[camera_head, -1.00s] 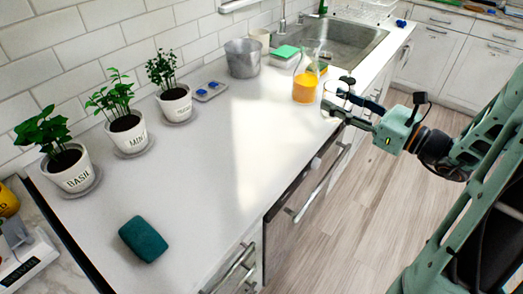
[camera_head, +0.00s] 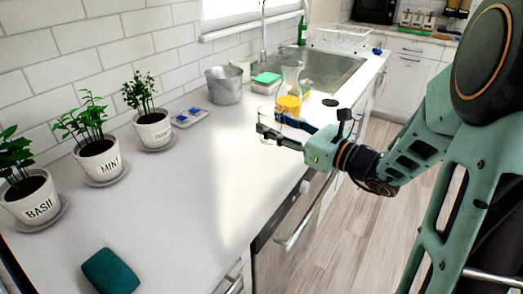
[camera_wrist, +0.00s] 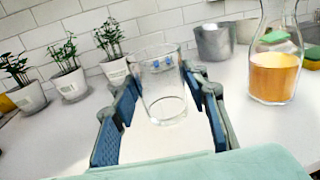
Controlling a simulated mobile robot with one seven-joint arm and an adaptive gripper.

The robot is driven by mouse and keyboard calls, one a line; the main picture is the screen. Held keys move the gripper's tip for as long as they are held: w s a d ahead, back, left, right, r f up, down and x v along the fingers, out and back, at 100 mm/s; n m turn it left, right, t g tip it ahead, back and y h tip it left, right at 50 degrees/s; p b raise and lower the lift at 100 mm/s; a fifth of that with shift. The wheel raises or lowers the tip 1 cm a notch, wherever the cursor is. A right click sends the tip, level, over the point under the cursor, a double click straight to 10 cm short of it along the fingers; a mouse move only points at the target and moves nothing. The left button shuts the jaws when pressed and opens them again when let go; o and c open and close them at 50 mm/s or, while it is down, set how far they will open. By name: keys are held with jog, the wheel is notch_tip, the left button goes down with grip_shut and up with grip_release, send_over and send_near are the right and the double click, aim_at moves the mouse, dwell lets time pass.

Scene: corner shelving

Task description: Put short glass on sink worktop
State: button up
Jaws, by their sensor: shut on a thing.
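The short glass (camera_wrist: 161,88) is clear and empty, and stands upright between the two blue fingers of my gripper (camera_wrist: 162,80) in the wrist view. In the head view the fingers of my gripper (camera_head: 270,126) are around the faint outline of the glass (camera_head: 267,114), over the white worktop (camera_head: 205,175). I cannot tell whether the glass base touches the worktop. The metal sink (camera_head: 335,70) is set into the far end of this worktop.
A carafe of orange liquid (camera_head: 289,101) stands just beyond my gripper; it also shows in the wrist view (camera_wrist: 273,75). A metal pot (camera_head: 223,86), potted herbs (camera_head: 98,158) and a green sponge (camera_head: 110,270) are on the worktop. Its middle is clear.

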jog(key=a+f, duration=0.1)
jog(key=w+a+f, duration=0.1)
jog(key=f, duration=0.1)
jog(key=shift+a+f+b, duration=0.15)
jog(key=shift+a+b, duration=0.1)
jog(key=shift+b, duration=0.05)
jog(key=f, duration=0.2)
jog(key=f+b, duration=0.1)
jog(key=f, duration=0.1)
jog(key=shift+w+a, duration=0.1)
jog(key=shift+a, duration=0.15)
jog(key=shift+r, duration=0.15)
jog(key=o, duration=1.4)
jog(key=v, duration=1.2)
jog(key=shift+p, duration=0.35)
